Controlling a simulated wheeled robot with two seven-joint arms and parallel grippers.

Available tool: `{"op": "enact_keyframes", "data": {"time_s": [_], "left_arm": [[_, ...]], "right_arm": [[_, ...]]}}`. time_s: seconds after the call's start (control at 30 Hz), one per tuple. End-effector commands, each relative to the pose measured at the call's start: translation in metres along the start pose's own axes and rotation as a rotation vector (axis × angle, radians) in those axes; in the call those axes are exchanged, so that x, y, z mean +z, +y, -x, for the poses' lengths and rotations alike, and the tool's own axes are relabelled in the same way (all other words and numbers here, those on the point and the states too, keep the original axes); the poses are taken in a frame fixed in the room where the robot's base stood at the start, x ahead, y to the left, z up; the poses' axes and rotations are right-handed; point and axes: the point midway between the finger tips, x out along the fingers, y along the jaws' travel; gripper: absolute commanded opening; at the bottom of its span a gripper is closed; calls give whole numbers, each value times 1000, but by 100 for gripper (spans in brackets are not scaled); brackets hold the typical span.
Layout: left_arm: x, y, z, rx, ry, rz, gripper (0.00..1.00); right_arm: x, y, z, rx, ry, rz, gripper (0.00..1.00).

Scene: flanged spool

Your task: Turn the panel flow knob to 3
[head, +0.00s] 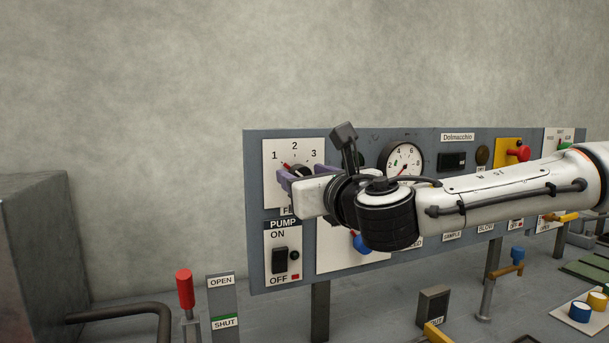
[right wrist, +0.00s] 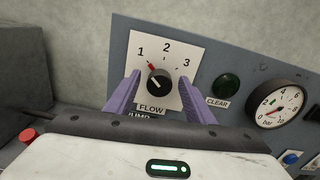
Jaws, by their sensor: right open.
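The flow knob (right wrist: 160,84) is a round black knob on a white plate (right wrist: 185,50) marked 1, 2, 3 and FLOW. Its red pointer points up and left, close to the 1. In the head view the plate (head: 275,153) is at the panel's left end, and my gripper hides most of the knob. My right gripper (right wrist: 160,77) is open, its purple fingers on either side of the knob in the right wrist view. Gaps show between fingers and knob there; I cannot tell how deep the fingers reach. It also shows in the head view (head: 289,178). My left gripper is out of view.
Right of the plate are a green CLEAR lamp (right wrist: 226,86) and a pressure gauge (head: 404,162). A PUMP switch (head: 280,260) is below the plate. A red-handled lever (head: 184,289) stands by an OPEN/SHUT sign (head: 222,305). A grey block (head: 35,240) is at far left.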

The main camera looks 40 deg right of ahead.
Motion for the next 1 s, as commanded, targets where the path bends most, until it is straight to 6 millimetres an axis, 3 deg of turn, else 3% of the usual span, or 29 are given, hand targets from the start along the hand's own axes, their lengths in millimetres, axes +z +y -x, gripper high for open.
{"op": "enact_keyframes", "data": {"time_s": [0.23, 0.5, 1.0], "left_arm": [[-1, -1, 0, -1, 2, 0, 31], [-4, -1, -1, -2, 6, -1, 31], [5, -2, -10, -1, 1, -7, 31]], "right_arm": [[0, 0, -1, 0, 0, 0, 49], [0, 0, -1, 0, 1, -1, 8], [-3, -1, -1, -3, 0, -147, 8]]}}
